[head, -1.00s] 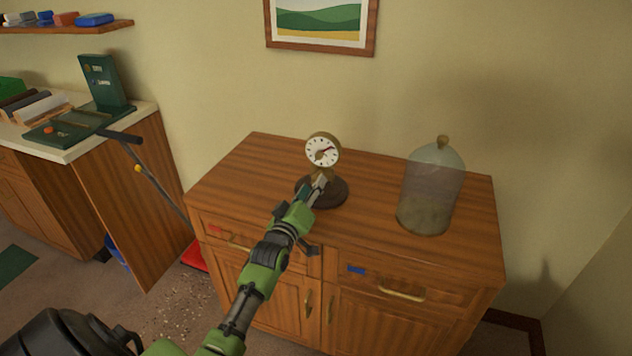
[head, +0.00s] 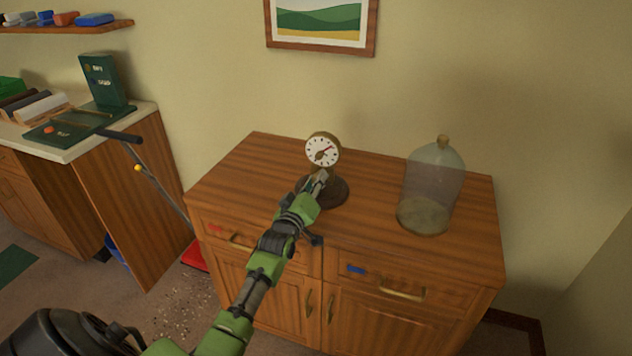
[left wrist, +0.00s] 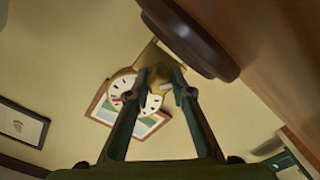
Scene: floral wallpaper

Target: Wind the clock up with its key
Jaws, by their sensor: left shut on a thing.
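The clock (head: 323,148) has a white round dial in a brass case, on a brass stem above a dark round base (head: 336,191). It stands upright on the wooden cabinet. A brass key-like piece (head: 319,157) shows on the lower part of the dial. My left gripper (head: 321,175) reaches in from the front, just below the dial. In the left wrist view its fingers (left wrist: 156,76) lie on either side of the brass stem (left wrist: 153,58) and are shut on it. The dial (left wrist: 130,97) is partly hidden behind the fingers. My right gripper is not in view.
A glass dome (head: 432,185) with a knob stands on the cabinet top (head: 262,160), right of the clock. The cabinet top between them is clear. A green device with a lever (head: 105,85) stands on the left counter. A framed picture (head: 320,22) hangs behind.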

